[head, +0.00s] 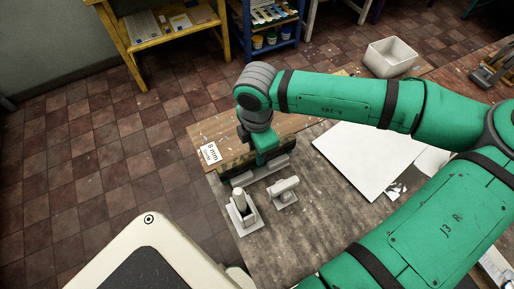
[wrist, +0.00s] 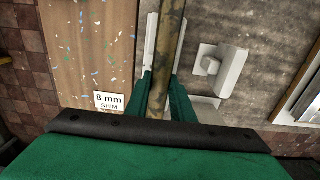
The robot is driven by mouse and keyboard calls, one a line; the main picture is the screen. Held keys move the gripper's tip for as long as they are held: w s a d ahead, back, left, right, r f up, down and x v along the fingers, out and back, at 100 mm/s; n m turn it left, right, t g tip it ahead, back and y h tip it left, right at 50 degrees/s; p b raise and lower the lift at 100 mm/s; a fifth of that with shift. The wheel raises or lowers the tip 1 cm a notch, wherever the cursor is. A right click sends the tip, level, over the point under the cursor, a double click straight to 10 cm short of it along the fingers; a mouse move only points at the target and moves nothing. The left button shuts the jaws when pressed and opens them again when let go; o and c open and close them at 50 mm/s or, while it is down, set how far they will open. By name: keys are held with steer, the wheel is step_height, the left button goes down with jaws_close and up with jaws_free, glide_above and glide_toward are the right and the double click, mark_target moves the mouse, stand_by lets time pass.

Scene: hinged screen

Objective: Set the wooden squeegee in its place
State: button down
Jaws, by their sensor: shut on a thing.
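My gripper (head: 266,158) is low over the near left part of the bench. In the wrist view its green fingers (wrist: 165,88) are shut on a long, mottled brown bar, which looks like the wooden squeegee (wrist: 172,42). The bar runs away from the fingers toward the top of the picture. A pale grey channel (wrist: 151,45) lies along and below the bar; whether the bar touches it I cannot tell. In the head view the gripper and arm mostly hide the bar. The channel (head: 272,173) shows there beside the gripper.
A grey block fitting (head: 284,191) and a grey holder with an upright post (head: 240,209) stand close by. A wooden board (wrist: 90,45) with an "8 mm SHIM" label (wrist: 109,102) lies alongside. A white panel (head: 369,157) and a pale bin (head: 390,57) are farther right.

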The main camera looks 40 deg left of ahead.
steer(key=shift+f, duration=0.1)
steer(key=c, duration=1.5)
jaws_free()
steer(key=shift+a, duration=0.1)
steer(key=shift+c, duration=0.2)
steer(key=shift+o, duration=0.4)
step_height(320, 180, up, 11)
steer(key=shift+w+f, duration=0.1)
steer(key=shift+f, duration=0.05)
